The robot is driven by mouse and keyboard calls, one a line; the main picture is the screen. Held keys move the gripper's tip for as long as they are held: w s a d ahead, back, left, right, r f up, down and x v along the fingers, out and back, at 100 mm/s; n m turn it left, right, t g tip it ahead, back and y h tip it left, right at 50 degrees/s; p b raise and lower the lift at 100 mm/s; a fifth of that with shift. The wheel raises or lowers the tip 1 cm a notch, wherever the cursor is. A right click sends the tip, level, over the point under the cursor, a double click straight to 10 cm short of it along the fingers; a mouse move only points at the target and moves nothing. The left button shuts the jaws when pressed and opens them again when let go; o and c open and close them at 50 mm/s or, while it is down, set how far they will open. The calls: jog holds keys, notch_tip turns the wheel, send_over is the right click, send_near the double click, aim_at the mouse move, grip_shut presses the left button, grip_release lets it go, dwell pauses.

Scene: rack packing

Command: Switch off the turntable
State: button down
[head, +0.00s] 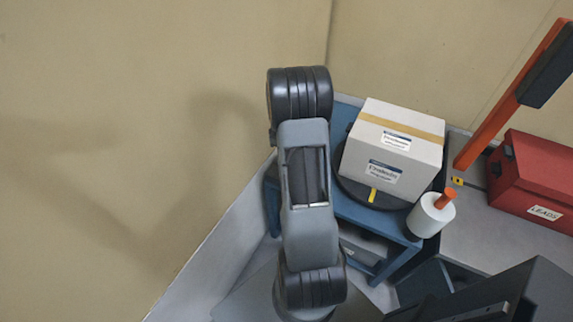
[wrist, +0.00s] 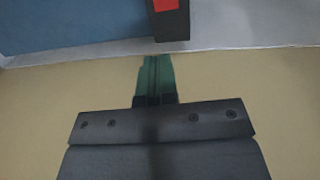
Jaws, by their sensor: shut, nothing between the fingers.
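The turntable (head: 353,190) is a dark round disc with a yellow mark on its rim, on a blue stand (head: 340,122) in the head view. A white carton (head: 398,140) with a tan tape strip sits on it. My gripper (wrist: 158,60) is shut and empty, its green fingers together in the wrist view. Just past the fingertips is a dark block with a red face (wrist: 170,22), perhaps a switch; I cannot tell whether they touch. The fingertips are hidden behind my arm in the head view.
A white cylinder with an orange top (head: 432,216) stands by the stand's right corner. A red case marked LEADS (head: 535,178) and an orange bar with a black part (head: 505,105) are at the right. A beige wall (head: 150,110) fills the left.

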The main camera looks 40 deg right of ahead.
jog(key=f, duration=0.4)
jog(key=d+f, duration=0.1)
jog(key=f, duration=0.9)
jog(key=shift+w+d, duration=0.25)
jog(key=shift+d, duration=0.05)
jog(key=shift+f, duration=0.1)
jog(key=shift+f+b, duration=0.3)
jog(key=shift+b, duration=0.1)
jog(key=shift+r, duration=0.2)
jog(key=shift+s+a, duration=0.15)
jog(key=shift+a, duration=0.05)
jog(key=shift+s+a+r+p, duration=0.1)
jog(key=shift+a+p, duration=0.2)
jog(key=shift+a, duration=0.25)
